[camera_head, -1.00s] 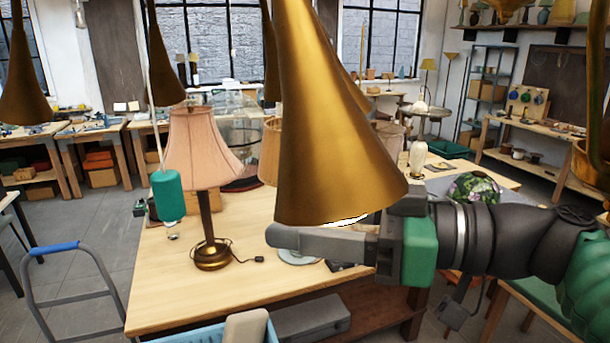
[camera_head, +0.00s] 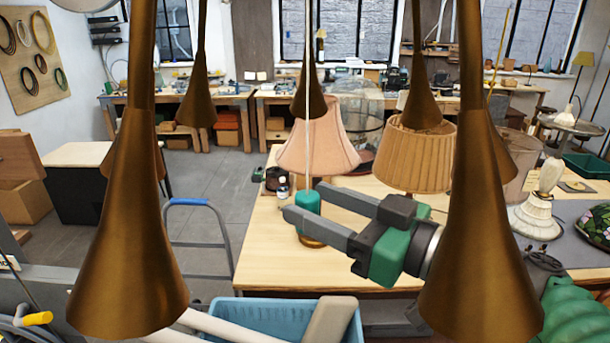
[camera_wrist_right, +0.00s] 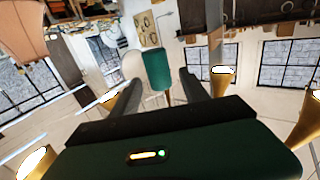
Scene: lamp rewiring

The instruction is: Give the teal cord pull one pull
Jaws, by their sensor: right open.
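The teal cord pull (camera_head: 308,203) hangs upright on a thin pale cord (camera_head: 308,110), in front of a pink-shaded lamp (camera_head: 318,142). My right gripper (camera_head: 301,199) is open, and in the head view the pull shows between its two fingertips. In the right wrist view the pull (camera_wrist_right: 156,70) also shows between the spread fingers (camera_wrist_right: 162,82), with no clear contact. Part of the pull's lower end is close to a finger in the head view. My left gripper is not in view.
Brass cone pendants hang close on the left (camera_head: 130,240) and right (camera_head: 478,230). A wooden table (camera_head: 265,265) stands below the gripper, with a pleated lamp (camera_head: 415,155) to the right. A blue crate (camera_head: 265,318) is at the front. A walker-like frame (camera_head: 200,235) stands left.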

